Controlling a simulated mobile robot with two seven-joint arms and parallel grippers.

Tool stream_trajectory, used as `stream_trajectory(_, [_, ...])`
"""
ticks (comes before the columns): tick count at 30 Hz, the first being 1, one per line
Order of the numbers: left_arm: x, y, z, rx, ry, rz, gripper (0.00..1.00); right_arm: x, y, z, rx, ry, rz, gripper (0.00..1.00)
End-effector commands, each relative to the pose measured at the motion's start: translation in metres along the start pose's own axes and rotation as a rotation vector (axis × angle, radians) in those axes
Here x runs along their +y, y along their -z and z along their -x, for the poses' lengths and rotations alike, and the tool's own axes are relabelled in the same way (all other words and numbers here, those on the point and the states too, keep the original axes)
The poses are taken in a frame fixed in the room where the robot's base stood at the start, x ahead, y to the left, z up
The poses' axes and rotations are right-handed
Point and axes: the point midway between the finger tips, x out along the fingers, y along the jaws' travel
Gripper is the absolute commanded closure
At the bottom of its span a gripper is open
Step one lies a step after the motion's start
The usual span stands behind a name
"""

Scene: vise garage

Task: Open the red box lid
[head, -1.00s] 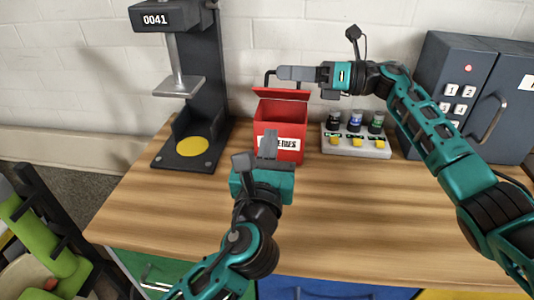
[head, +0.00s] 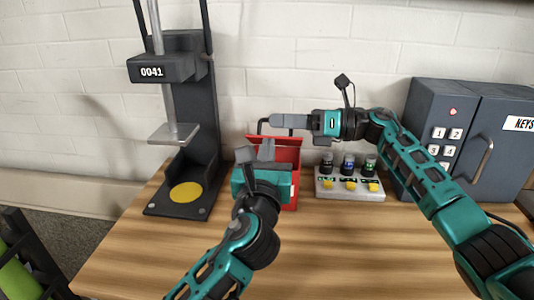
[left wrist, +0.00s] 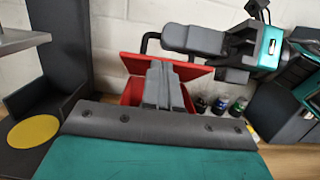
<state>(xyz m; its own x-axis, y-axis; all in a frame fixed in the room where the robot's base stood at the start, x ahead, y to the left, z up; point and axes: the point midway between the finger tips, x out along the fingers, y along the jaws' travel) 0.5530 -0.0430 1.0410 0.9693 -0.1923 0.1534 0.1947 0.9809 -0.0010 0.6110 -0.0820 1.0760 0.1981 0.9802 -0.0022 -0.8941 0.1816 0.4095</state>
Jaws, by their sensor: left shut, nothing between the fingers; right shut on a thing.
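The red box (head: 292,183) stands on the wooden table, mostly hidden behind my left gripper in the head view. Its red lid (left wrist: 188,70) is partly raised and tilted, with the open inside of the box (left wrist: 131,96) showing below it in the left wrist view. A black handle (left wrist: 146,40) sticks up from the lid. My right gripper (head: 285,121) is shut on the handle above the box; its fingers (left wrist: 205,47) also show in the left wrist view. My left gripper (head: 266,151) is shut and empty, its fingertips in front of the lid; I cannot tell whether they touch it.
A dark press (head: 190,120) marked 0041, with a yellow disc (head: 186,192) on its base, stands left of the box. A dark key cabinet (head: 435,130) stands farther right. The table front (head: 330,250) is clear.

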Motion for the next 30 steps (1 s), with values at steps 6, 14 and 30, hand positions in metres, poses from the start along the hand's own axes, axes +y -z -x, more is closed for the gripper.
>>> stream_trajectory(6, [0.001,-0.011,-0.009,-0.003,0.000,0.000,1.00,-0.001,0.004,0.001,0.007,0.001,-0.003,1.00])
stream_trajectory(14, [0.002,-0.013,-0.010,-0.007,-0.003,0.001,1.00,0.000,0.006,-0.001,0.012,-0.004,-0.005,0.76])
stream_trajectory(30, [0.000,-0.010,-0.008,-0.003,0.000,0.000,1.00,0.009,-0.018,0.000,0.005,-0.001,0.003,0.65])
